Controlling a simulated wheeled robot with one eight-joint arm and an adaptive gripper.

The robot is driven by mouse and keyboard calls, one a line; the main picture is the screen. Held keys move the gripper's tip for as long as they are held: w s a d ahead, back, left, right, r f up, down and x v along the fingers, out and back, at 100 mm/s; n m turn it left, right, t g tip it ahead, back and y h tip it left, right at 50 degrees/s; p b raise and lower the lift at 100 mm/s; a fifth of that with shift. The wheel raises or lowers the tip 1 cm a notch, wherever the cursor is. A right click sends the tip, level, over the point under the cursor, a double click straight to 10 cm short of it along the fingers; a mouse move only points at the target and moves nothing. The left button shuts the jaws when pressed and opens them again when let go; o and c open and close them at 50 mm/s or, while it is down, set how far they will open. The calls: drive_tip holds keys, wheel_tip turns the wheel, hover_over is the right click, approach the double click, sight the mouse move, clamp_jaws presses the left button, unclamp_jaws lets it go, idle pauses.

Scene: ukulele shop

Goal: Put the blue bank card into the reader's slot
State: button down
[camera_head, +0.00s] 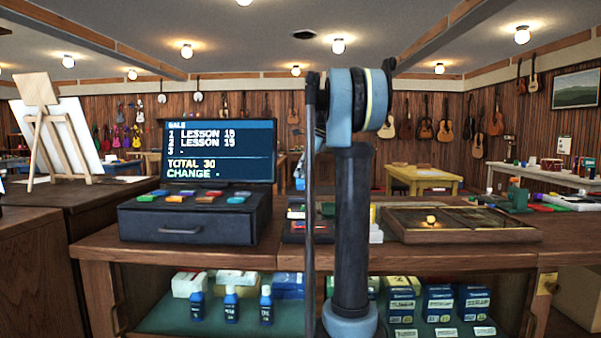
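I cannot make out the blue bank card or the card reader's slot. My arm rises through the middle of the view, and its end and gripper do not show. Behind the arm, on the wooden counter (285,259), a dark low item (296,228) with small coloured pieces is partly hidden; I cannot tell what it is. A small white object (376,236) stands just right of the arm. The till (188,222) stands on the counter at left, with coloured keys and a screen (218,150) reading a total of 30. Its drawer looks shut.
A shallow wooden case (461,236) with a small bright spot in it lies on the counter at right. Below, a green shelf (248,318) holds blue bottles and boxes. An easel (47,130) stands at left.

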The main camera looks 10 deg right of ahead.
sight(302, 186)
drive_tip(key=shift+f, duration=2.9)
drive_tip(key=c, duration=1.7)
unclamp_jaws()
drive_tip(key=v, duration=1.1)
drive_tip(key=shift+d+r, duration=0.2)
drive_tip(key=shift+r, duration=0.15)
